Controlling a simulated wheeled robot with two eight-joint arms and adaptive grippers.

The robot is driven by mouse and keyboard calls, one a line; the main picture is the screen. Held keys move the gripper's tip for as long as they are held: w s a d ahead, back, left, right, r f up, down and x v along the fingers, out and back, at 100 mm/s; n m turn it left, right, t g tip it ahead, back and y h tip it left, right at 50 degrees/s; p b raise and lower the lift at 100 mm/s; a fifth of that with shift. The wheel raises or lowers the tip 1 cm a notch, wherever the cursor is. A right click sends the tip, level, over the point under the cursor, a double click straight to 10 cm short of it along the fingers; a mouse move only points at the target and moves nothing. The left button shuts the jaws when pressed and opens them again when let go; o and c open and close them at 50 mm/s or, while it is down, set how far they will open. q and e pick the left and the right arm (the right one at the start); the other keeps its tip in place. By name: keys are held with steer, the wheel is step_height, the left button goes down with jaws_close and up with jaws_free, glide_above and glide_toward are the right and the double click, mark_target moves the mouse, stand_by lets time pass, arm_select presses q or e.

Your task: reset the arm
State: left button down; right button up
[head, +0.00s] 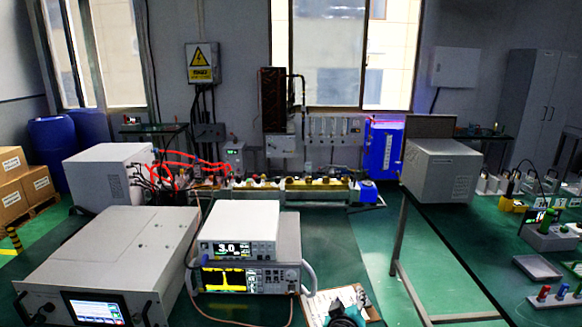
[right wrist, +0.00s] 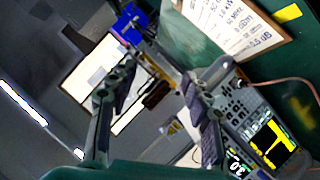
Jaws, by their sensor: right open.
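My right gripper (head: 347,310) shows only in part at the bottom edge of the head view, in front of a clipboard with a white sheet (head: 318,303). In the right wrist view, the two dark fingers of my right gripper (right wrist: 158,78) stand wide apart with nothing between them. The clipboard (right wrist: 238,28) shows at the top right there, apart from the fingers. A stacked instrument with a yellow-trace screen (right wrist: 272,146) lies beyond the right finger. My left gripper is in neither view.
In the head view, a large grey generator box (head: 105,255) stands at left, beside the white meter (head: 240,222) and the instrument under it (head: 250,275). A grey box (head: 440,172) sits on the right bench. Green floor (head: 385,255) is clear between benches.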

steer(key=s+d+f+m+g+y, duration=0.1)
steer(key=s+m+g+y, duration=0.1)
steer(key=s, duration=1)
steer(key=s+d+f+m+g+y, duration=0.1)
steer(key=s+g, duration=0.3)
steer(key=s, duration=0.9)
steer(key=shift+s+d+f+m+y, duration=0.25)
steer(key=shift+f+m+y, duration=0.15)
steer(key=shift+f, duration=0.3)
